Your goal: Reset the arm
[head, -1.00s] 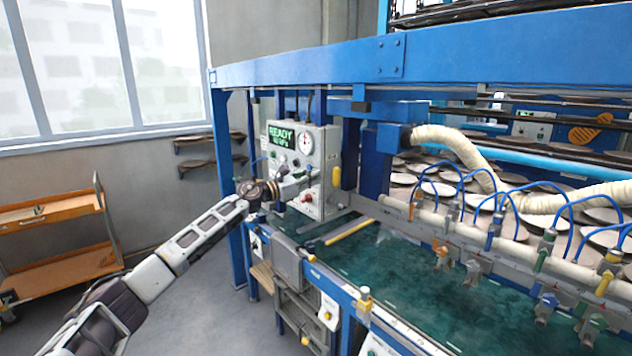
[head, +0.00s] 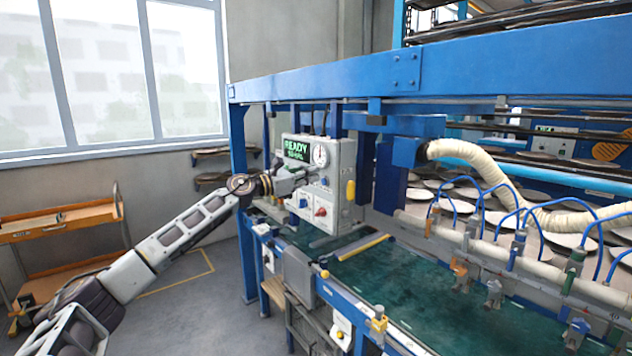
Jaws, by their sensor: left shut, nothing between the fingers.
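My left arm comes in from the lower left and reaches toward a grey control box on the blue machine frame. My left gripper (head: 291,182) is shut and empty, in front of the left part of the control box (head: 341,160). I cannot tell whether its tips touch the box. My right gripper is not in view.
A blue beam (head: 480,55) spans above the machine. A green conveyor bed (head: 410,285) lies below, with a row of valves and blue hoses (head: 515,222) and plates behind. An orange cart (head: 60,222) stands at the left, with open floor between it and the machine.

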